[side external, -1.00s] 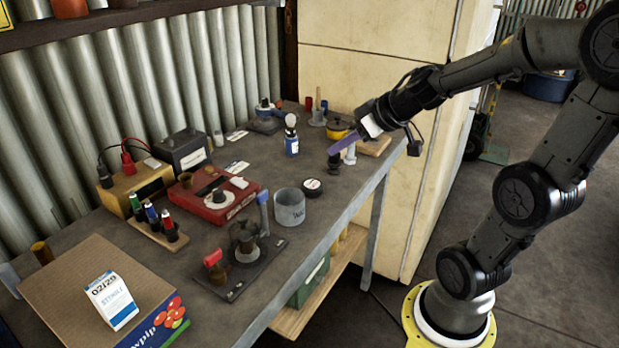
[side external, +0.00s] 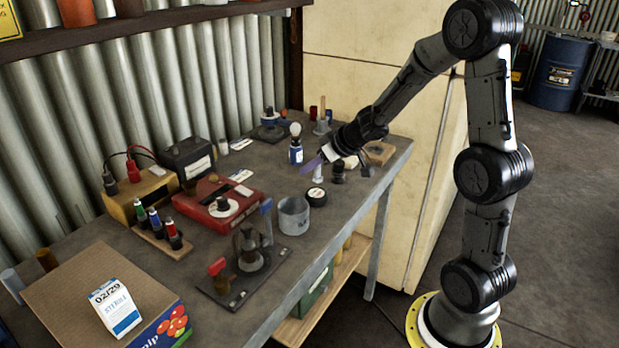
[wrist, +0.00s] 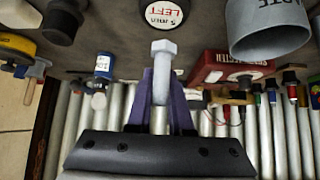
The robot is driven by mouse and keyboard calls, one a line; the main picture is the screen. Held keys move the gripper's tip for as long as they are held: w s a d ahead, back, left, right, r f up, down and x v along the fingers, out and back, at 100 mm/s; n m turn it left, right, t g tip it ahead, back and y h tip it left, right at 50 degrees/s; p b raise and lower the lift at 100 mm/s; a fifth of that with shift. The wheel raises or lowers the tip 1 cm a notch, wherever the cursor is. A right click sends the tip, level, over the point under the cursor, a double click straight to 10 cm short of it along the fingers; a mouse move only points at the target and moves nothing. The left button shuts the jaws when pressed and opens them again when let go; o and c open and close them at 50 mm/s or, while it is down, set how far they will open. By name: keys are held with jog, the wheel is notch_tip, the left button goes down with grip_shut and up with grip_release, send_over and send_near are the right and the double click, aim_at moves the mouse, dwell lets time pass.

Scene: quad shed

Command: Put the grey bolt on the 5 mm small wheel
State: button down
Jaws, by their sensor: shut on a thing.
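The grey bolt (wrist: 163,85) is between the purple fingers of my gripper (wrist: 160,100), its six-sided head toward the top of the wrist view. In the side view my gripper (side external: 318,160) is shut on the bolt (side external: 318,173), above the bench's right part. The small wheel (side external: 316,197) is a black disc with a pale face, lying on the bench just below the bolt in the picture. In the wrist view the wheel (wrist: 166,12) shows red "LEFT" lettering beyond the bolt head, cut by the top edge. Bolt and wheel look apart.
A grey cup (side external: 293,218) stands left of the wheel. Dark cylindrical parts (side external: 338,174) stand right of the bolt. A blue-labelled bottle (side external: 296,152) stands behind. A red box (side external: 217,207) and a dark fixture (side external: 247,258) occupy the bench further left.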

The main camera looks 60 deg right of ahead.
aim_at(310, 190)
jog(key=shift+w+d+f, duration=0.1)
jog(key=shift+w+f, duration=0.2)
jog(key=shift+f, duration=1.5)
jog(key=shift+f, duration=0.2)
jog(key=c, duration=0.8)
grip_release()
